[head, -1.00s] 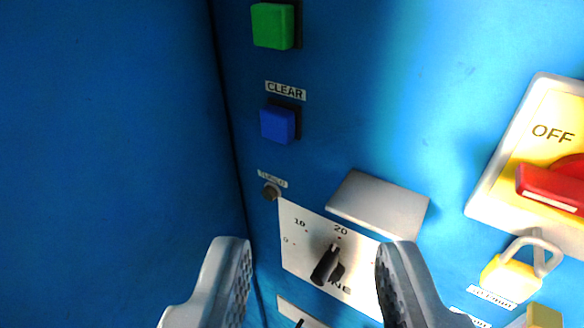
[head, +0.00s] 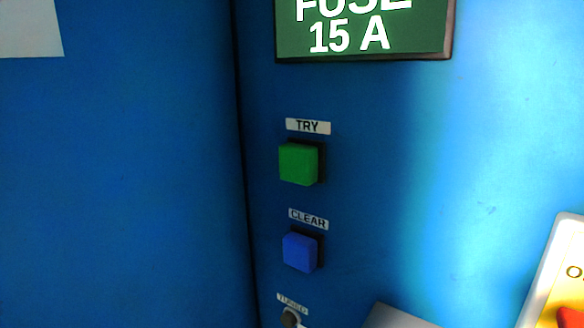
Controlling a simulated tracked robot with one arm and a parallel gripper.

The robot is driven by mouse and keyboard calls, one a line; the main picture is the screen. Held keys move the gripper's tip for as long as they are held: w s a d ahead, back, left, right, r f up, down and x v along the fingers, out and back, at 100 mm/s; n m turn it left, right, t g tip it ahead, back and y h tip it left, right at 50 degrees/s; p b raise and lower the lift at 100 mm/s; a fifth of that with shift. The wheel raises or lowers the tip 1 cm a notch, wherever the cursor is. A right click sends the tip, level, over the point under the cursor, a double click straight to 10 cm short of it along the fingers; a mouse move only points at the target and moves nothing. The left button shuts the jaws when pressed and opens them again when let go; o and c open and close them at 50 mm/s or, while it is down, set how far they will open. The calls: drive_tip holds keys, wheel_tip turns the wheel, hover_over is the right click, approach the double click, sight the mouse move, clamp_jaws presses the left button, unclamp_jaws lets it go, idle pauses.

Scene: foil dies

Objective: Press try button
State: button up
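The button stands out from a dark surround. Nothing touches or covers it. My gripper is out of the picture, so its fingers and their state do not show.
A blue clear button (head: 299,252) sits below the green one. A green display (head: 362,30) reading FUSE 15 A is above. A small knob (head: 290,318), a grey plate (head: 398,318) and a yellow switch plate (head: 560,285) are cut off along the bottom and right.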

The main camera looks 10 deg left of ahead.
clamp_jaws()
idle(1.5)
